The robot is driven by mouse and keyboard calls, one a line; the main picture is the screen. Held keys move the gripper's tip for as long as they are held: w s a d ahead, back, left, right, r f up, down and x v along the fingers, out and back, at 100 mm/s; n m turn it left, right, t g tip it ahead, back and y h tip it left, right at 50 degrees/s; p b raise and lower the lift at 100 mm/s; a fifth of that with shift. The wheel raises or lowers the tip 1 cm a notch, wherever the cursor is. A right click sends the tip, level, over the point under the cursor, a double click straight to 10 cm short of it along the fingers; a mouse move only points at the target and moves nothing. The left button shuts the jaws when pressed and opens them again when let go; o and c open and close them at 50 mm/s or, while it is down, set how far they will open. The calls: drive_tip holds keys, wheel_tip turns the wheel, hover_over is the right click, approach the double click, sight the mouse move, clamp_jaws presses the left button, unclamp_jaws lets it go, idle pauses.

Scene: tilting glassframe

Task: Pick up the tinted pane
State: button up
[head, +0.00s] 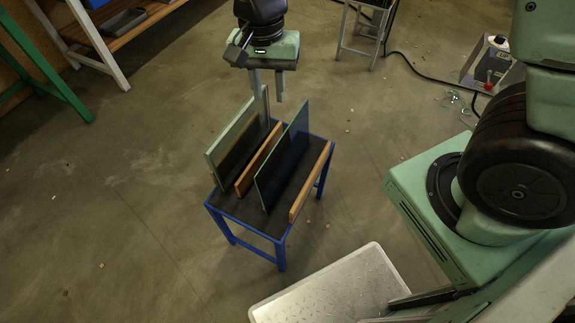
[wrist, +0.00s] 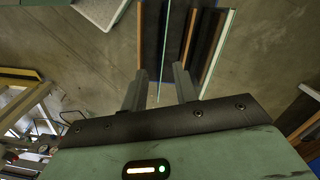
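The tinted pane (head: 283,158) is a dark blue-green glass sheet. It stands on edge, slightly tilted, on a small blue-framed stand (head: 249,233) between wooden rails. In the wrist view the tinted pane (wrist: 164,45) shows edge-on as a thin pale-green line. My gripper (head: 267,97) is open and points down at the far end of the stand, above it. In the wrist view my gripper (wrist: 157,82) has its two fingers apart, with the line of the pane running between them. No contact shows, and how far the fingers are from the pane is hard to tell.
A second, pale-edged pane (head: 237,133) stands at the left of the stand. A wooden rail (head: 258,158) lies between the panes, and another rail (head: 310,182) lies on the right. A silver textured plate (head: 330,290) is in front. The floor left of the stand is clear.

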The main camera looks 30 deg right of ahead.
drive_tip(key=w+d+f+m+b, duration=0.1)
drive_tip(key=w+d+f+m, duration=0.25)
drive_tip(key=f, duration=0.25)
drive_tip(key=b, duration=0.1)
hover_over(281, 145)
drive_tip(key=shift+h, duration=0.3)
drive_tip(key=f, duration=1)
drive_tip(key=shift+w, duration=0.35)
drive_tip(key=shift+d+f+b, duration=0.2)
drive_tip(key=shift+f+b, duration=0.1)
drive_tip(key=shift+f, duration=2.85)
clamp_jaws()
drive_tip(key=shift+r, duration=0.1)
